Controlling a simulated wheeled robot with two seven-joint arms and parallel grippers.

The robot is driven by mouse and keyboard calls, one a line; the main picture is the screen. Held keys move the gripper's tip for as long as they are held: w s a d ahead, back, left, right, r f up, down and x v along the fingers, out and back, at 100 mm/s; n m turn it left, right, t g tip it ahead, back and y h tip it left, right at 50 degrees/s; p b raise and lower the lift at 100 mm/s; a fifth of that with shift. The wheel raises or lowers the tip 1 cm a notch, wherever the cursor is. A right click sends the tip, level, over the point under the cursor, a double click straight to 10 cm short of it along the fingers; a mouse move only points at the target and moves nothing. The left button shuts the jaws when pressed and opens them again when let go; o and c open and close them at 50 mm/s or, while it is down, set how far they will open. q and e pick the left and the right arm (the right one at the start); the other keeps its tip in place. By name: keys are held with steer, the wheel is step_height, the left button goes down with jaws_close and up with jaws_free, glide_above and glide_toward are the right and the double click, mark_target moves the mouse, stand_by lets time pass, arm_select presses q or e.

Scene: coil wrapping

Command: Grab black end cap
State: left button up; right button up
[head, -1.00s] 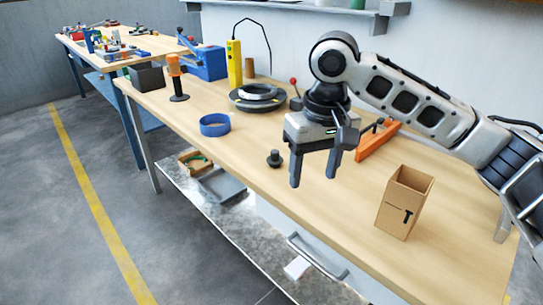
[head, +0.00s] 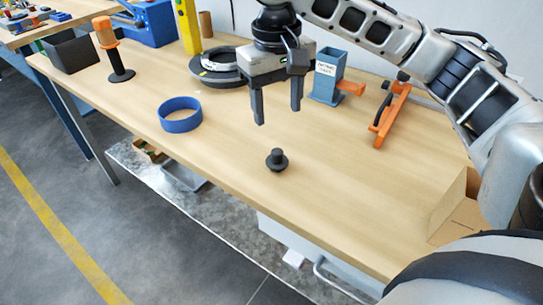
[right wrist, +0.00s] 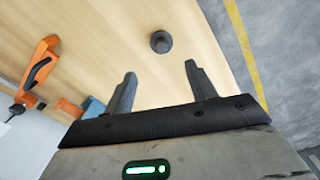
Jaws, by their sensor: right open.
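The black end cap (head: 277,160) stands on the wooden table near its front edge, a round flange with a narrower stub on top. It also shows in the right wrist view (right wrist: 161,41), beyond the fingertips and roughly between their lines. My right gripper (head: 278,115) is open and empty, pointing down above the table, behind and above the cap and not touching it. Its two fingers also show in the right wrist view (right wrist: 160,70). My left gripper is in neither view.
A blue ring (head: 180,115) lies left of the cap. A black round fixture (head: 215,70) stands behind it. A blue holder (head: 326,80), an orange tool (head: 390,115) and a cardboard box (head: 457,210) are to the right. The table around the cap is clear.

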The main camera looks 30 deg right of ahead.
mark_target(277, 152)
step_height(277, 152, down, 12)
steer(key=shift+f+b, duration=0.1)
steer(key=shift+b, duration=0.5)
steer(key=c, duration=0.8)
